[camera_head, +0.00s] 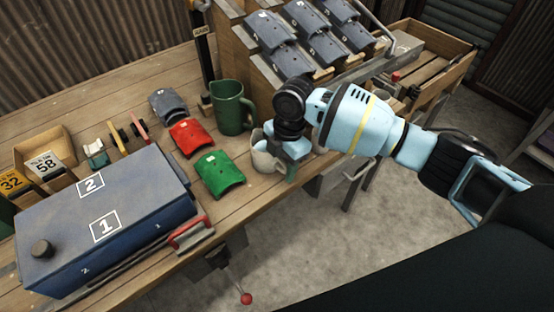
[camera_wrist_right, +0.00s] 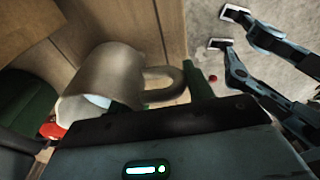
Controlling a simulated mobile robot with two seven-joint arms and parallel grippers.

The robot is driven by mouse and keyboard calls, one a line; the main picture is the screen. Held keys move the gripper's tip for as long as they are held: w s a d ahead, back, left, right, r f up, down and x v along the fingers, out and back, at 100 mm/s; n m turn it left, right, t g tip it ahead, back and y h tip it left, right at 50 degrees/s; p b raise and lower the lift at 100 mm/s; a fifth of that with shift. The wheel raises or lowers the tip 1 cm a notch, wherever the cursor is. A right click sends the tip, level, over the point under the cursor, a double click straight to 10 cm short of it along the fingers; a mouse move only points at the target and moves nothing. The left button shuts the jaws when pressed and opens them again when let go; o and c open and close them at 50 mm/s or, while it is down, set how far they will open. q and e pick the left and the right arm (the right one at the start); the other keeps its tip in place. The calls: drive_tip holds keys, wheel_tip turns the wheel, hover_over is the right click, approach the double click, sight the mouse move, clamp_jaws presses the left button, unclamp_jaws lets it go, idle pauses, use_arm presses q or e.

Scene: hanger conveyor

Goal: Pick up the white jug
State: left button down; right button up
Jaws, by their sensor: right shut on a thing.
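The white jug (camera_head: 262,160) stands at the front edge of the wooden bench, right of the green cover. In the right wrist view the jug (camera_wrist_right: 110,75) shows large, with its handle (camera_wrist_right: 165,80) toward the right. My right gripper (camera_head: 287,158) is down at the handle side of the jug and shut on it. Its body hides part of the jug, and the exact finger contact is partly hidden. In the right wrist view my left gripper (camera_wrist_right: 229,29) shows over the floor, its fingers apart and empty. It is not in the head view.
A green jug (camera_head: 232,107) stands just behind. Red (camera_head: 190,138), green (camera_head: 218,174) and grey (camera_head: 168,103) covers lie to the left. A blue box (camera_head: 130,215) sits front left. A rack of dark covers (camera_head: 300,40) rises behind my right arm. Floor in front is clear.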

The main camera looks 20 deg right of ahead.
sight(282, 160)
drive_tip(key=shift+r, duration=0.5)
drive_tip(key=r, duration=0.2)
drive_tip(key=shift+s+d+r, duration=0.1)
drive_tip(key=shift+s+r, duration=0.15)
drive_tip(key=shift+r, duration=0.1)
use_arm(q)
drive_tip(key=shift+w+r+p, duration=0.2)
drive_tip(key=shift+r+p, duration=0.55)
use_arm(e)
drive_tip(key=s+d, duration=0.1)
drive_tip(key=s, duration=0.6)
drive_tip(key=s+d+r, duration=0.1)
drive_tip(key=s+d, duration=0.1)
drive_tip(key=s, duration=0.6)
drive_tip(key=shift+d+r, duration=0.15)
drive_tip(key=shift+d, duration=0.15)
